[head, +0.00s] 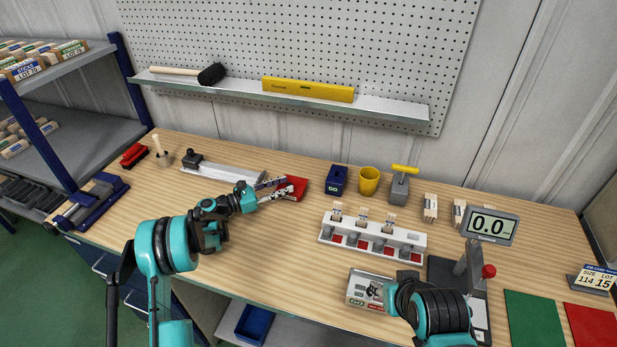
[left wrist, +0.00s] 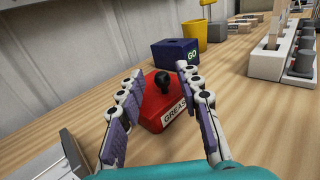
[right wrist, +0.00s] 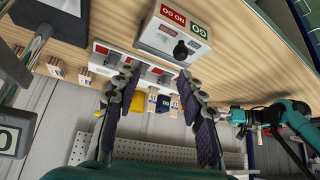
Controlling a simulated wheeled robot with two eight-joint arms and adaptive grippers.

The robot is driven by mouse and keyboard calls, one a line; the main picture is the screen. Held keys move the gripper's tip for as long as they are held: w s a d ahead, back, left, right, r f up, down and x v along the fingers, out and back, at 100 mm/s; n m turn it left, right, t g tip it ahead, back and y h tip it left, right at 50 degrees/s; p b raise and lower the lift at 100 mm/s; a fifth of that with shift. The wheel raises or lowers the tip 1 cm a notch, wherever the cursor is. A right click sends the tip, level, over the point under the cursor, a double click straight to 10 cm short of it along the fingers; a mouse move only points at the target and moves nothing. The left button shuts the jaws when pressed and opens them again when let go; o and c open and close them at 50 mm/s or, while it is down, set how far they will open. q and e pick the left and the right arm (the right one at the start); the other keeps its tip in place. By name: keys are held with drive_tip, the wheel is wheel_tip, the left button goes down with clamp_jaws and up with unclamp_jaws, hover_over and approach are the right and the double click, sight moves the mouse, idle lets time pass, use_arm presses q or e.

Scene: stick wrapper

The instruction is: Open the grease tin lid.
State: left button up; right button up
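The grease tin (head: 298,188) is red and stands on the bench towards the back. In the left wrist view the tin (left wrist: 153,108) has a white "GREAS" label on its front and a black knob (left wrist: 163,80) on top, and its lid looks seated. My left gripper (head: 275,189) is beside the tin. In the left wrist view its fingers (left wrist: 158,78) are open, with the knob showing between them; I cannot tell whether they touch the tin. My right gripper (right wrist: 158,72) is open and empty near a GO/NO GO box (right wrist: 176,37) with a black knob.
A blue GO box (head: 337,180), a yellow cup (head: 369,181) and a yellow-handled tool (head: 400,186) stand right of the tin. A white rack (head: 330,238) lies in front. A metal tray (head: 222,173) is to the left. The bench between left arm and rack is clear.

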sight(300, 186)
use_arm(q)
drive_tip(key=b+x, duration=0.1)
drive_tip(key=x, duration=0.5)
drive_tip(key=shift+w+d, duration=0.1)
drive_tip(key=shift+d, duration=0.2)
drive_tip(key=shift+c, duration=0.4)
clamp_jaws()
